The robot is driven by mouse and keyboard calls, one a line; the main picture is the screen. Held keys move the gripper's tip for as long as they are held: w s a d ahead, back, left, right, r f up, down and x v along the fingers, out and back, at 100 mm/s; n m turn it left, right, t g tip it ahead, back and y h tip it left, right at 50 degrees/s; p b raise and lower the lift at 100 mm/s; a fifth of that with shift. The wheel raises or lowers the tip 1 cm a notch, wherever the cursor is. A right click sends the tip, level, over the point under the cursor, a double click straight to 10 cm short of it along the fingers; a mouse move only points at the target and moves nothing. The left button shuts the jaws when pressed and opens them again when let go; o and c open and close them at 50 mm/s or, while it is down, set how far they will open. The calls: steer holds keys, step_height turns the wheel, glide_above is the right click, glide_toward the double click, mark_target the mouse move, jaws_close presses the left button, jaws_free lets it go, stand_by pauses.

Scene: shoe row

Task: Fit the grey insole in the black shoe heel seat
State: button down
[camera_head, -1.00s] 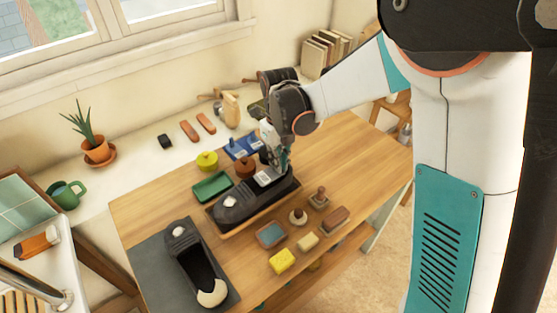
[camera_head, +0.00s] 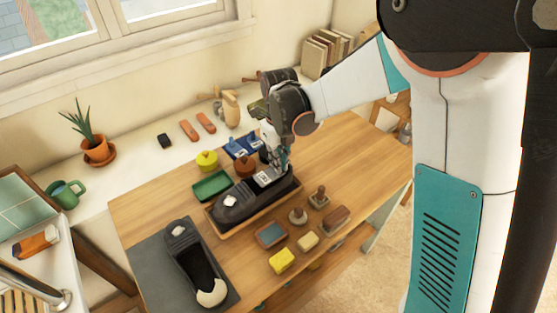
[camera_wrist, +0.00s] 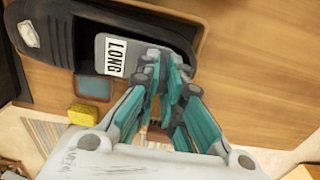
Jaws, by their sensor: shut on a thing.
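The black shoe (camera_head: 232,210) lies in a shallow wooden tray (camera_head: 222,236) on the table. It also shows in the wrist view (camera_wrist: 60,32), along the top left. The grey insole (camera_wrist: 101,46), with a white label reading LONG, lies over the shoe's opening in the wrist view. Its label (camera_head: 265,178) shows in the head view. My gripper (camera_head: 272,167) is above the heel end of the shoe. In the wrist view my gripper (camera_wrist: 165,72) is shut on the insole's near end; its fingers hide that end. I cannot tell whether the insole touches the heel seat.
A second black shoe (camera_head: 181,247) lies on a dark mat (camera_head: 149,262) at the front left. A green tray (camera_head: 212,186), yellow pot (camera_head: 207,160), brown pot (camera_head: 245,166) and blue rack (camera_head: 243,146) stand behind the tray. Brushes and yellow blocks (camera_head: 282,261) lie in front.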

steer(key=shift+f+b, duration=0.4)
steer(key=shift+f, duration=0.25)
steer(key=c, duration=1.7)
jaws_free()
steer(key=shift+o, duration=0.2)
step_height(320, 180, up, 12)
